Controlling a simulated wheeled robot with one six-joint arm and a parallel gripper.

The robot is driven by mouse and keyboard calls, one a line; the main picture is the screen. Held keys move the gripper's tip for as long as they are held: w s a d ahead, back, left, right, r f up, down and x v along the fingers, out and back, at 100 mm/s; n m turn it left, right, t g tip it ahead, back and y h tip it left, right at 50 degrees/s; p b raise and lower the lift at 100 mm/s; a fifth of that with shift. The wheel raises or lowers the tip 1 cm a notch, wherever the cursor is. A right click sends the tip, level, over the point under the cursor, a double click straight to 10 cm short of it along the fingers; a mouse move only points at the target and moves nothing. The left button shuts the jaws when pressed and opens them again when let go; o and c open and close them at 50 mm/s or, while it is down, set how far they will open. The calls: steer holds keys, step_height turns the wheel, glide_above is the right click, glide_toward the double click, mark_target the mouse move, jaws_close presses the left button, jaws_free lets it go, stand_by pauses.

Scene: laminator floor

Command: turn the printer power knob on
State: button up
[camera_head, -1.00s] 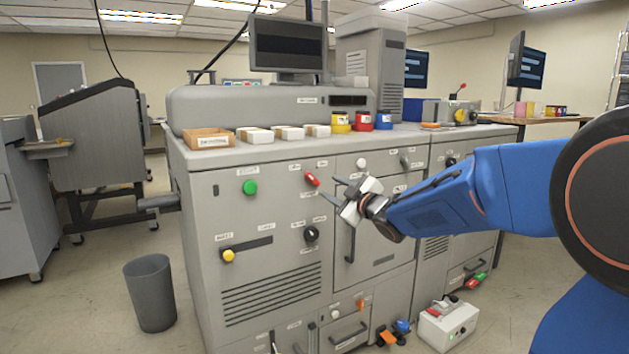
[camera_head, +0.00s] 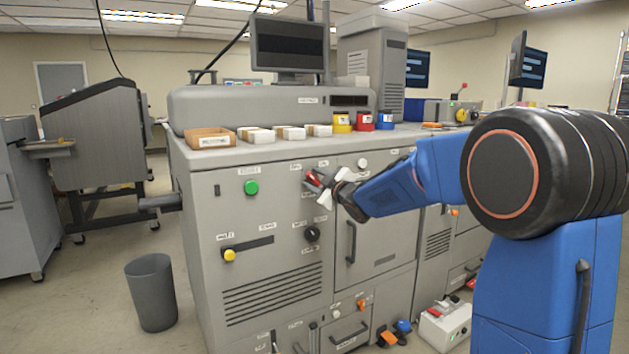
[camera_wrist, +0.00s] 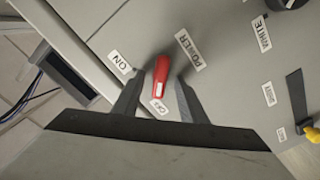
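The red power knob (camera_wrist: 161,78) is on the grey front panel of the printer (camera_head: 290,235). In the wrist view, labels "ON" (camera_wrist: 119,62), "POWER" (camera_wrist: 188,50) and "OFF" (camera_wrist: 158,106) surround it. The knob's white-marked end points toward "OFF". My gripper (camera_wrist: 157,88) is open, with one finger on each side of the knob and small gaps visible. In the head view, my gripper (camera_head: 318,184) is at the panel and partly covers the red knob (camera_head: 312,178).
A green button (camera_head: 251,187), a black dial (camera_head: 312,233) and a yellow-knobbed slider (camera_head: 229,255) are on the same panel. A grey bin (camera_head: 151,292) stands on the floor at left. A white box (camera_head: 445,325) with a red item stands at lower right.

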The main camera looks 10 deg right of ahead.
jaws_close()
steer(key=m, duration=0.4)
steer(key=shift+d+m, duration=0.1)
steer(key=shift+m, duration=0.2)
steer(key=m, duration=0.4)
steer(key=shift+w+d+r+m, duration=0.1)
steer(key=shift+d+m, duration=0.05)
steer(key=shift+m, duration=0.15)
steer(key=m, duration=0.4)
steer(key=shift+d+m, duration=0.15)
steer(key=shift+m, duration=0.15)
steer(key=shift+d+m, duration=0.1)
steer(key=shift+m, duration=2)
steer(key=shift+w, duration=0.1)
